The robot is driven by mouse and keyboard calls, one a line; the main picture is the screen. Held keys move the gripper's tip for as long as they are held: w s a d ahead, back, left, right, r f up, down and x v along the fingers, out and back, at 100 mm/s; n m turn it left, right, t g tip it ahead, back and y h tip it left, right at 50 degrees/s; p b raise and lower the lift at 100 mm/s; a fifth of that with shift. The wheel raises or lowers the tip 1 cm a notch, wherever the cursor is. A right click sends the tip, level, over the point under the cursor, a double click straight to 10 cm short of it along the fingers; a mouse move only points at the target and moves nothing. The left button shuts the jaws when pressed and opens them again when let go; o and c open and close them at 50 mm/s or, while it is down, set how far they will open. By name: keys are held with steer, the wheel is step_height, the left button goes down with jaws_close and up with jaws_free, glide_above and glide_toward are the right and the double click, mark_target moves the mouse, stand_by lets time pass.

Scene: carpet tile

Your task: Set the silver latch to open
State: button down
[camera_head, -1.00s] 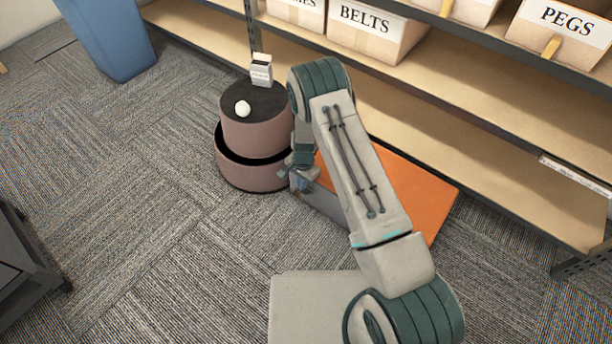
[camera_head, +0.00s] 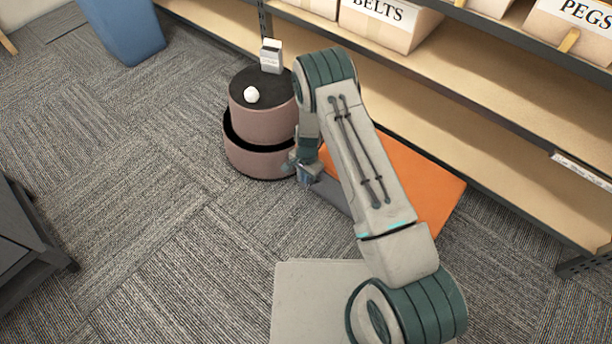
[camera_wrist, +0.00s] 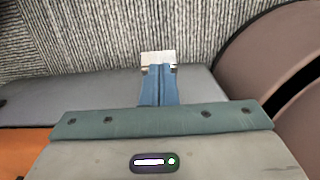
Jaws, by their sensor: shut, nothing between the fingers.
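A silver plate (camera_wrist: 158,57), which looks like the latch, shows in the wrist view at the edge of a grey surface (camera_wrist: 60,100), with small brackets at its lower corners. My gripper (camera_wrist: 158,70) has its blue fingers together, empty, with their tips right at the plate's lower edge. I cannot tell whether they touch it, or whether the latch is set open or closed. In the head view my gripper (camera_head: 304,176) is low at the left end of a case with an orange top (camera_head: 415,185) and grey side (camera_head: 332,194). The latch cannot be made out there.
A round mauve two-part container (camera_head: 262,160) stands just left of my gripper, with a white ball (camera_head: 251,94) and a small pale box (camera_head: 271,56) on top. A shelf (camera_head: 480,125) with labelled boxes runs behind.

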steer(key=shift+w+d, duration=0.1)
steer(key=shift+w+d+r, duration=0.35)
steer(key=shift+w, duration=0.1)
steer(key=shift+w+d+r, duration=0.15)
steer(key=shift+w+r, duration=0.1)
steer(key=shift+r, duration=0.25)
step_height(320, 180, up, 3)
steer(key=w+d+p, duration=0.1)
steer(key=w+p, duration=0.1)
step_height(320, 180, up, 9)
steer(key=p, duration=0.3)
glide_above(311, 180)
steer(key=shift+w, duration=0.1)
